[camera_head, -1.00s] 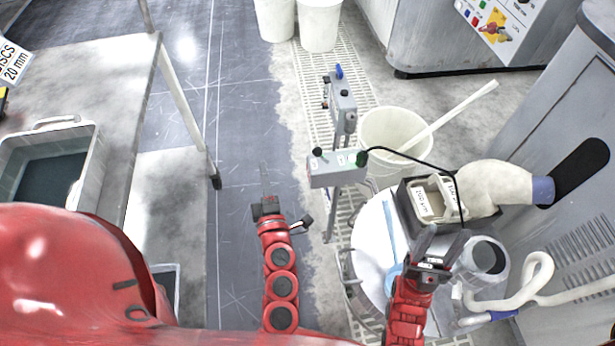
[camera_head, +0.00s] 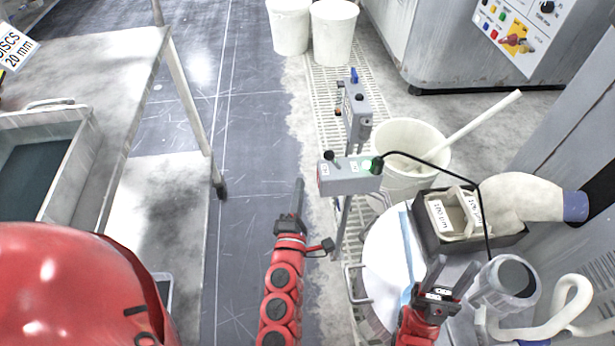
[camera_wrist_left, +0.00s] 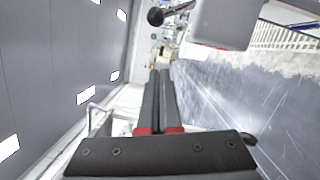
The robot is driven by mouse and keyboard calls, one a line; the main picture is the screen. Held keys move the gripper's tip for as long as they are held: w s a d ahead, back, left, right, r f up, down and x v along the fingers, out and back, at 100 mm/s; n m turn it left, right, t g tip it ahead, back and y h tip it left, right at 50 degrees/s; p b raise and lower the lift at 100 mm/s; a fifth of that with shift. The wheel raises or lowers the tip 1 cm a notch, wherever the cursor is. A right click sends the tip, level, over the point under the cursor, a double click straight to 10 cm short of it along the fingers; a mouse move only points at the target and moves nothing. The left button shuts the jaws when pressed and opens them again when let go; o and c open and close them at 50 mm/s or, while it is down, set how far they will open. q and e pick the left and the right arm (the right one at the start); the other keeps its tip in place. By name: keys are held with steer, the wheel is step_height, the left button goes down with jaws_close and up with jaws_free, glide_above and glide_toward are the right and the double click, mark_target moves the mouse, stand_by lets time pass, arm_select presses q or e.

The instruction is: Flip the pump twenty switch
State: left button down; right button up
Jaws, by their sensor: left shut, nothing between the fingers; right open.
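A grey switch box (camera_head: 350,176) stands on a post in the head view, with a black-knobbed toggle (camera_head: 329,156) on its left and a green light (camera_head: 376,165) on its right. Small labels on it are too small to read. Behind it is a second grey box (camera_head: 357,110) with a blue switch. My left gripper (camera_head: 298,188) is shut and empty, left of the nearer box and apart from it. In the left wrist view the black knob (camera_wrist_left: 155,16) and the box (camera_wrist_left: 224,22) show beyond the shut fingers. My right gripper (camera_head: 452,272) is open over the platen area.
A white round platen (camera_head: 385,255) and a dark box of labelled pouches (camera_head: 470,240) are at the right. A white bucket (camera_head: 405,175) with a stick stands behind. A black cable runs from the switch box. A table with a grey tray (camera_head: 88,165) is on the left.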

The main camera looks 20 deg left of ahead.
mark_target(332, 160)
arm_select(q)
steer(key=shift+w+d+r+p, duration=0.15)
steer(key=shift+w+d+r, duration=0.2)
steer(key=shift+w, duration=1)
steer(key=shift+w+d+r+p, duration=0.15)
steer(key=shift+w+d, duration=0.3)
steer(key=shift+w, duration=0.95)
steer(key=shift+w+d+r+p, duration=0.1)
steer(key=shift+w+d+r, duration=0.25)
steer(key=shift+w, duration=1)
steer(key=shift+w+d+r+m+p, duration=0.1)
steer(key=shift+d+r+m+p, duration=0.1)
steer(key=shift+m+p, duration=0.3)
steer(key=shift+p, duration=0.35)
